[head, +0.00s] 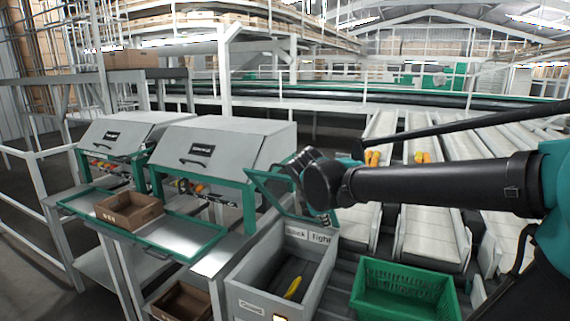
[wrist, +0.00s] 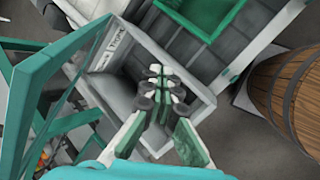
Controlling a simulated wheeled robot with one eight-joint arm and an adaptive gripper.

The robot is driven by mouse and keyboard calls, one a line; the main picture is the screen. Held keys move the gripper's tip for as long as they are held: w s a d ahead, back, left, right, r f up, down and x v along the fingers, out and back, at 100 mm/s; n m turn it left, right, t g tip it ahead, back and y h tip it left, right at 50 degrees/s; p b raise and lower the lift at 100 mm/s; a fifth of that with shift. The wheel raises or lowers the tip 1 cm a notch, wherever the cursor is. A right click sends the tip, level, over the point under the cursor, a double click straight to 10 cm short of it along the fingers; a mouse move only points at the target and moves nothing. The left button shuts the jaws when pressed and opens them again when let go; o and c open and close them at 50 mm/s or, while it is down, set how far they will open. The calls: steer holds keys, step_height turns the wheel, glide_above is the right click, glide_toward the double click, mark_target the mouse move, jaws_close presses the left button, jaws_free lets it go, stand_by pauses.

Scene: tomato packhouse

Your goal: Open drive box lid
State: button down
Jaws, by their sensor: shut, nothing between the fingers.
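I cannot read any label saying drive box. A grey open-topped box (head: 245,297) stands in the lower middle of the head view, with a yellow item (head: 292,288) inside. It also shows in the wrist view (wrist: 201,100), below my gripper. A green-framed panel (head: 262,187) stands tilted at its far end; whether it is hinged to the box I cannot tell. My gripper (wrist: 160,78) is shut, with its fingertips together and empty, over the box's opening. In the head view my wrist mostly hides the fingers.
A green crate (head: 405,287) stands right of the grey box. Two grey hooded machines (head: 225,150) with green frames stand left, a brown tray (head: 130,211) before them. Pale conveyor lanes (head: 433,232) run behind the crate. A wooden barrel (wrist: 290,90) shows right in the wrist view.

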steer(key=w+a+r+n+t, duration=0.1)
steer(key=a+r+n+t, duration=0.3)
steer(key=a+r+n, duration=1.15)
steer(key=w+f, duration=0.1)
steer(key=w, duration=0.2)
steer(key=w+d+m, duration=0.1)
steer(key=w, duration=0.2)
steer(key=w+d+f+m, duration=0.1)
steer(key=w, duration=0.2)
steer(key=shift+w+d+f, duration=0.15)
steer(key=shift+w+f, duration=0.15)
steer(key=shift+w, duration=0.1)
steer(key=shift+w+d+r, duration=0.1)
steer(key=shift+w+d, duration=0.05)
steer(key=shift+w, duration=0.45)
steer(key=shift+w+d+r, duration=0.15)
steer(key=shift+w+r, duration=0.15)
steer(key=shift+w, duration=0.05)
